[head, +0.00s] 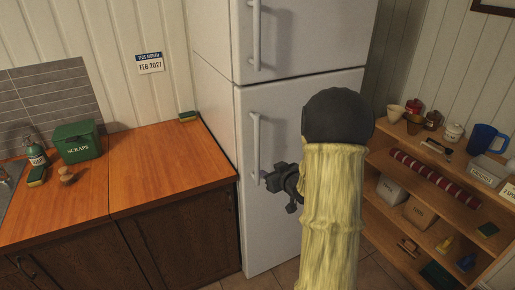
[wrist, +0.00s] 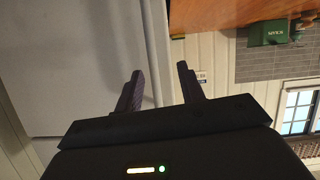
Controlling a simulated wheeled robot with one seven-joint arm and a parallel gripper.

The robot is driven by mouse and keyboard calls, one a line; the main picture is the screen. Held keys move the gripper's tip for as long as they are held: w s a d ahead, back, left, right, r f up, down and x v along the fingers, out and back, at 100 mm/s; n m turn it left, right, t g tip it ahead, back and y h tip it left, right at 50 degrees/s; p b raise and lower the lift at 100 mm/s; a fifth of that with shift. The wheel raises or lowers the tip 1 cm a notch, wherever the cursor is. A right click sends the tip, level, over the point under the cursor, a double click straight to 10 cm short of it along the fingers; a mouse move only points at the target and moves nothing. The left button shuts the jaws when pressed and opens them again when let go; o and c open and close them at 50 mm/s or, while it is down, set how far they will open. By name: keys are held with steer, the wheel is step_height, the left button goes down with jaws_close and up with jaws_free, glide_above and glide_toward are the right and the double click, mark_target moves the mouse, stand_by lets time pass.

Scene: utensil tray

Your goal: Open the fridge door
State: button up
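The white fridge has an upper door (head: 310,35) and a larger lower door (head: 278,215), both closed. Each has a vertical handle near its left edge, the lower handle (head: 254,145) and the upper handle (head: 256,35). My gripper (head: 266,177) is at the lower end of the lower handle, coming from the right. In the wrist view my gripper (wrist: 158,85) has its two fingers spread apart. A pale vertical strip, perhaps the handle or fridge edge, shows between them. I cannot tell whether the fingers touch it. My arm hides part of the lower door.
A wooden counter (head: 160,165) with a green scraps bin (head: 77,142) stands left of the fridge. Open shelves (head: 400,170) with cups and boxes stand to the right, close to my arm. Tiled floor shows in front of the fridge.

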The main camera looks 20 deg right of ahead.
mark_target(259, 147)
steer(key=s+d+n+t+y, duration=0.1)
steer(key=d+t+y, duration=0.2)
steer(key=d, duration=0.3)
steer(key=shift+s+t+y, duration=0.3)
steer(key=shift+t+y, duration=0.1)
steer(key=shift+t, duration=0.2)
steer(key=shift+a+f, duration=0.1)
steer(key=p+x, duration=0.4)
steer(key=x, duration=1.3)
steer(key=shift+w+a, duration=0.1)
steer(key=shift+w, duration=0.1)
jaws_close()
